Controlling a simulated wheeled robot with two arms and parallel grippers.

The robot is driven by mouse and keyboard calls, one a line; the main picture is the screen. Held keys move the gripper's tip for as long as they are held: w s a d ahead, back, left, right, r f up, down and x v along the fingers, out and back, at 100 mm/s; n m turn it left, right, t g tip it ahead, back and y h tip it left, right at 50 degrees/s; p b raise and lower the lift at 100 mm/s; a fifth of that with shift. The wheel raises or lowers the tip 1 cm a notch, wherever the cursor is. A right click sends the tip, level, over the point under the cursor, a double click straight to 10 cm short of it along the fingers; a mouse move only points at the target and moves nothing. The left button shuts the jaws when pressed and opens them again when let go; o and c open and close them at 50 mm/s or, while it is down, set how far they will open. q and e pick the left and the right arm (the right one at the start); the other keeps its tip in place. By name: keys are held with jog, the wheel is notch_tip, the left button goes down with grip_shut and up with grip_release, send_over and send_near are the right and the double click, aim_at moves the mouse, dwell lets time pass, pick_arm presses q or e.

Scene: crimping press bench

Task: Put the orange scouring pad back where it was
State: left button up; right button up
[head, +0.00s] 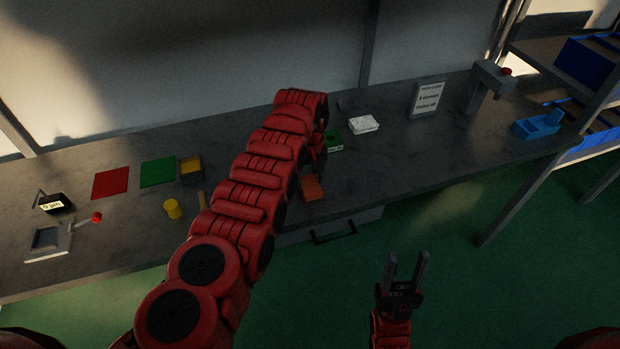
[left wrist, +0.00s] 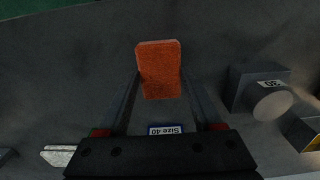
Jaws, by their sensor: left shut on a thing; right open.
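The orange scouring pad (head: 312,188) is over the front part of the grey bench, right of the middle of my left arm. In the left wrist view the pad (left wrist: 160,68) is between the two fingertips of my left gripper (left wrist: 160,88), which is shut on it. The frames do not clearly show whether the pad touches the bench top. In the head view my left gripper (head: 314,172) is mostly hidden by its arm. My right gripper (head: 405,270) is open and empty, over the green floor in front of the bench.
A green box (head: 334,143) and a white block (head: 363,124) are behind the pad. A sign (head: 427,98), a press (head: 490,86) and a blue bin (head: 538,124) are to the right. Red (head: 110,183) and green mats (head: 157,171) lie left. Bench right of the pad is clear.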

aim_at(310, 185)
pick_arm(q)
jog(key=shift+f, duration=0.1)
jog(key=o, duration=0.9)
jog(key=shift+f, duration=0.1)
jog(key=shift+c, duration=0.2)
jog(key=o, duration=0.5)
jog(key=shift+c, duration=0.2)
jog(key=shift+r, duration=0.7)
notch_tip(310, 185, up, 11)
jog(key=b, duration=0.3)
